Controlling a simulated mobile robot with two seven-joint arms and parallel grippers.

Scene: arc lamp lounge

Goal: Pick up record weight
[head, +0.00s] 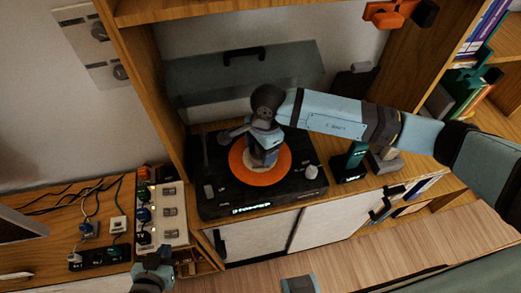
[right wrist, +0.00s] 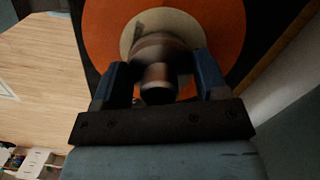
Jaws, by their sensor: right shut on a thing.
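The record weight (right wrist: 157,82), a dark metallic knob shape, is between the two blue fingers of my right gripper (right wrist: 160,66) in the right wrist view. The gripper is shut on it. Behind it is the orange record (right wrist: 98,22) with a cream label (right wrist: 135,28). In the head view my right gripper (head: 263,152) points down over the middle of the orange record (head: 262,179) on the black turntable (head: 240,203) and hides most of the weight. I cannot tell whether the weight touches the record. My left gripper (head: 153,272) is low at the left; its fingers are unclear.
The turntable's raised lid (head: 235,75) stands behind it, and a wooden shelf upright (head: 150,100) is to its left. A green-and-black stand (head: 352,162) is close on the right. A switch panel (head: 170,212) and a power strip (head: 100,256) with cables lie at the left.

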